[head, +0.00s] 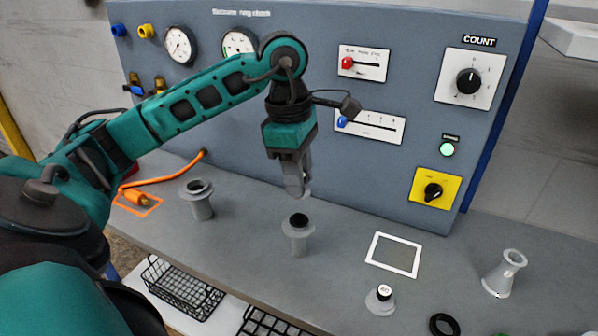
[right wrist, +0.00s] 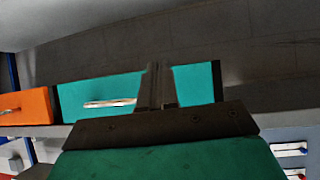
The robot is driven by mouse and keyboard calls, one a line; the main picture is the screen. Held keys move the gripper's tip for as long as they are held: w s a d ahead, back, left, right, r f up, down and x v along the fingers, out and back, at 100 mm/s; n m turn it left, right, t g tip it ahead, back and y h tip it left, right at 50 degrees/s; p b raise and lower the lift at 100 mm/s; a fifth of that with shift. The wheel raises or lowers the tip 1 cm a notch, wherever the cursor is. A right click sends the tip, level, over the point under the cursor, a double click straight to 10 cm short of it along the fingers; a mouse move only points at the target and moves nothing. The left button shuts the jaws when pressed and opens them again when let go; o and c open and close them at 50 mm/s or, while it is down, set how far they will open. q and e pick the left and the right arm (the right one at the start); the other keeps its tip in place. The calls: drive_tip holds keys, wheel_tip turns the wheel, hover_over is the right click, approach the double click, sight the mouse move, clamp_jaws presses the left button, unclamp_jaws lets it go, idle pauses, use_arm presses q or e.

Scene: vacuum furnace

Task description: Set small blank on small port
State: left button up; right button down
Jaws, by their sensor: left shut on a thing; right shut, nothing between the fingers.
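My left gripper (head: 298,190) points down in front of the grey panel, above and slightly behind the middle port. It is shut on a thin light-grey piece (head: 307,193), apparently the small blank, mostly hidden by the fingers. The middle port (head: 298,243) is an upright grey tube with a flange and a dark open mouth; the held piece is apart from it. A second flanged port (head: 202,205) stands to its left. I cannot tell for sure which is the small port. My right gripper (right wrist: 157,85) is shut and empty in the right wrist view.
A white-framed square (head: 395,254), a small labelled grey part (head: 380,299), a black ring (head: 444,325) and a flared grey fitting (head: 504,273) lie to the right. An orange-handled cable (head: 150,187) lies left. Wire baskets (head: 183,289) sit below the bench's front edge.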

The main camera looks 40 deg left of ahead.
sight(301, 217)
use_arm(q)
drive_tip(key=shift+f+b, duration=2.3)
drive_tip(key=shift+f, duration=0.75)
drive_tip(key=o, duration=1.1)
drive_tip(key=shift+f, duration=0.1)
drive_tip(key=r+p, duration=0.1)
drive_tip(key=r, duration=0.3)
drive_tip(key=a+r+p, duration=0.1)
drive_tip(key=r, duration=0.3)
drive_tip(key=r+p, duration=0.1)
drive_tip(key=r, duration=0.4)
drive_tip(key=shift+s+a, duration=0.2)
drive_tip(key=shift+s, duration=0.1)
drive_tip(key=shift+f, duration=0.1)
